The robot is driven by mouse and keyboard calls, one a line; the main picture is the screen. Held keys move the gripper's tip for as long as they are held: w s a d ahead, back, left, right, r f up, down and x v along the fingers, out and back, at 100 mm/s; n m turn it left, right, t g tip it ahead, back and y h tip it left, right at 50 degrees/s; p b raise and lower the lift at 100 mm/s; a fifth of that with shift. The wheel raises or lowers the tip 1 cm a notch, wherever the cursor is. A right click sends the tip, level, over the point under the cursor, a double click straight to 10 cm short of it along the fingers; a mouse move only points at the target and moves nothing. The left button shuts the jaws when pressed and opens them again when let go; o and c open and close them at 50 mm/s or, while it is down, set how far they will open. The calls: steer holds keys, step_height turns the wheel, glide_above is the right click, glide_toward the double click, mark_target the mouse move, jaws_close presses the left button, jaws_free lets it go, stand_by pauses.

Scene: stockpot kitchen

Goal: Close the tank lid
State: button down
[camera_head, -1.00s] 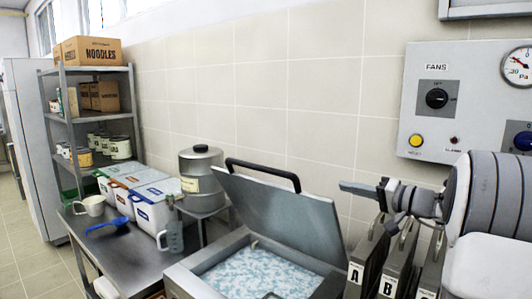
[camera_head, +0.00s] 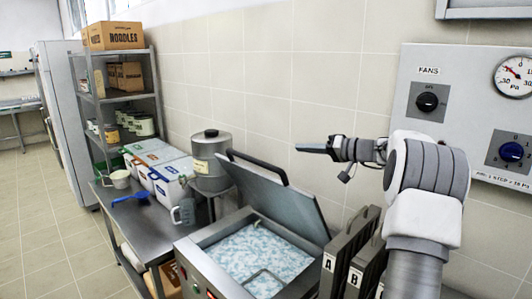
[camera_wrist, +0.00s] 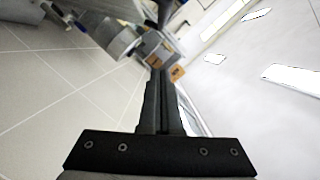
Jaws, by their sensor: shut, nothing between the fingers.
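The tank (camera_head: 190,254) is a steel box in the lower middle of the head view, with blue-white contents (camera_head: 250,256) showing in it. Its grey lid (camera_head: 275,200) stands raised, hinged at the wall side and tilted, with a black bar handle (camera_head: 256,165) along its upper edge. My gripper (camera_head: 303,148) is shut and empty. In the head view it is to the right of and above the lid's handle, apart from the lid, pointing left. In the wrist view the closed fingers (camera_wrist: 160,85) point up the picture; the lid cannot be made out there.
Upright racks marked A and B (camera_head: 340,250) stand right of the tank, below my arm. A control panel (camera_head: 460,110) is on the wall at right. A counter (camera_head: 130,215) with lidded bins (camera_head: 160,165), a blue ladle (camera_head: 130,197) and a jug (camera_head: 184,211) lies left. Steel urn (camera_head: 210,155) stands behind.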

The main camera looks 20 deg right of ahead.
steer(key=shift+w+a+f+p, duration=0.7)
steer(key=shift+w+a, duration=0.5)
steer(key=shift+a, duration=0.15)
steer(key=shift+w+a+f+p, duration=0.65)
steer(key=shift+w+a, duration=0.55)
steer(key=shift+a, duration=0.2)
steer(key=shift+w+a+f+p, duration=0.6)
steer(key=shift+w+a+f, duration=0.15)
steer(key=shift+w+a, duration=0.55)
steer(key=shift+s+a+f+b, duration=0.1)
steer(key=shift+a+f+b, duration=0.05)
steer(key=shift+b, duration=0.15)
